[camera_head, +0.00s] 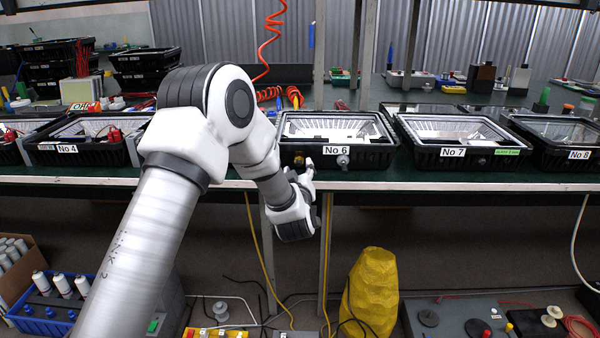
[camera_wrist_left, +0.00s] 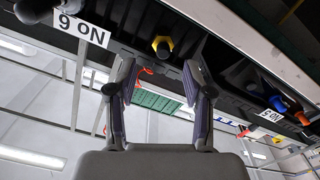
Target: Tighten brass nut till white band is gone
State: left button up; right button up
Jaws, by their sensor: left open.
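The brass nut (camera_wrist_left: 162,44) shows as a yellow hexagon with a dark centre on the black front of the No 6 housing (camera_head: 375,158). In the head view the nut (camera_head: 299,161) is small, just left of the No 6 label. My left gripper (camera_wrist_left: 160,72) is open and empty. Its two fingers spread to either side below the nut in the wrist view, and the nut appears apart from them. In the head view this gripper (camera_head: 303,182) is just below the nut, partly hidden by its own wrist. I cannot make out a white band. My right gripper is not in view.
Housings No 4 (camera_head: 80,157), No 7 (camera_head: 475,163) and No 8 (camera_head: 577,155) stand along the green bench. A yellow sack (camera_head: 371,295) stands below, and a yellow cable (camera_head: 258,250) hangs beside the arm.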

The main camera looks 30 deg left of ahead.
aim_at(298, 163)
pick_arm(q)
jog(key=x, duration=0.4)
jog(key=shift+a+f, duration=0.2)
jog(key=shift+a, duration=0.05)
jog(key=shift+w, duration=0.15)
grip_shut()
jog(key=shift+d, duration=0.1)
jog(key=shift+r, duration=0.1)
